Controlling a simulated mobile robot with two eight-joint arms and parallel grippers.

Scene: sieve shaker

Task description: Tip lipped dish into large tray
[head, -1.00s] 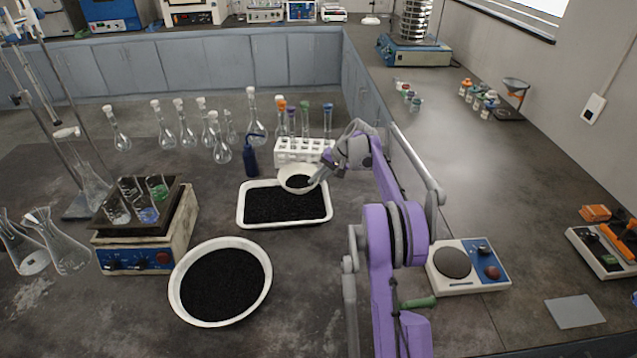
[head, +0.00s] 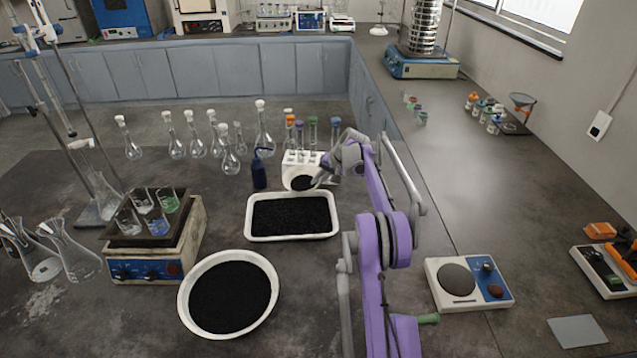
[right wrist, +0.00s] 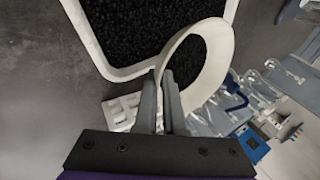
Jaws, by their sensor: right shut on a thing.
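The lipped dish (head: 289,171) is a small white bowl with black granules in it. It is steeply tilted over the back edge of the large tray, its opening facing the front. My right gripper (head: 319,180) is shut on the dish's right rim; in the right wrist view its fingers (right wrist: 167,95) pinch the pale rim of the dish (right wrist: 228,62). The large tray (head: 249,217) is white, rectangular and holds a bed of black granules; part of it shows in the right wrist view (right wrist: 92,42). I cannot make out falling granules. My left gripper is out of view.
A white rack (head: 312,160) with coloured-stopper flasks stands close behind the dish, a blue bottle (head: 258,172) to its left. A large round bowl (head: 187,311) of black granules stands in front of the tray. A hotplate with beakers (head: 160,268) is at left.

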